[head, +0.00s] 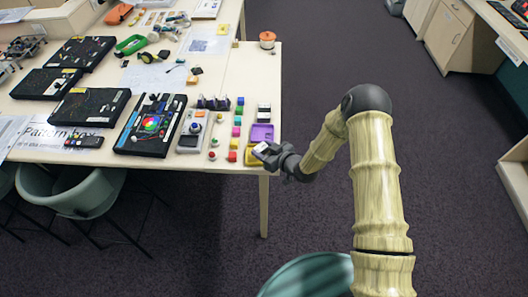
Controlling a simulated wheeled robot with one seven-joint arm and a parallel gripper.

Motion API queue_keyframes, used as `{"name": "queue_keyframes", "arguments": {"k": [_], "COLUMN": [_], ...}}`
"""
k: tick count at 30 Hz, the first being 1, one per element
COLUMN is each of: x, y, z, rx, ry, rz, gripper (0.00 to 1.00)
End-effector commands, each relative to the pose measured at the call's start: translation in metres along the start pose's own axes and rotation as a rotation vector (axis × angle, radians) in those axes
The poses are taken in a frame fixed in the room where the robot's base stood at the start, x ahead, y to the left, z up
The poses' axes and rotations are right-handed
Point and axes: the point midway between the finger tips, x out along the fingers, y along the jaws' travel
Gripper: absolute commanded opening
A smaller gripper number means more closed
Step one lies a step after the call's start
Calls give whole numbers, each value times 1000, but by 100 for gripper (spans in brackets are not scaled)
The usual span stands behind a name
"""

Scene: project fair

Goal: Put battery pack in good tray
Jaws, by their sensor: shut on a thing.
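My gripper (266,155) is at the table's front right corner, shut on a small pale and dark thing (261,147). This may be the battery pack, but it is too small to be sure. It is over or beside a yellow tray (249,158), which my gripper partly hides. A purple tray (262,132) lies just behind it. No label shows which of the two is the good tray. I cannot tell whether the held thing touches the yellow tray.
Rows of small coloured blocks (236,131) lie just left of the trays. A grey device (193,131) and a black case with a colour wheel (149,124) are further left. An orange pot (267,40) stands at the far right corner. A teal chair (75,190) stands at the front left.

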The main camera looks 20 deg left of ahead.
Motion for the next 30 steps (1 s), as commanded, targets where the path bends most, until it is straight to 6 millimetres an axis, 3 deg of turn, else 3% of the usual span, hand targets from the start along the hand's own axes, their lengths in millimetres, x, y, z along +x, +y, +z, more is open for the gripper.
{"name": "queue_keyframes", "arguments": {"k": [6,13,14,15,24,30], "x": [8,8,8,8,6,-10], "y": [0,0,0,0,0,1], "z": [19,20,20,20,20,21], "rx": [-1,-2,-1,-1,0,0], "ry": [-1,0,0,0,-1,-1], "rz": [0,0,0,0,0,0], "gripper": [27,27,54,60,60,60]}}
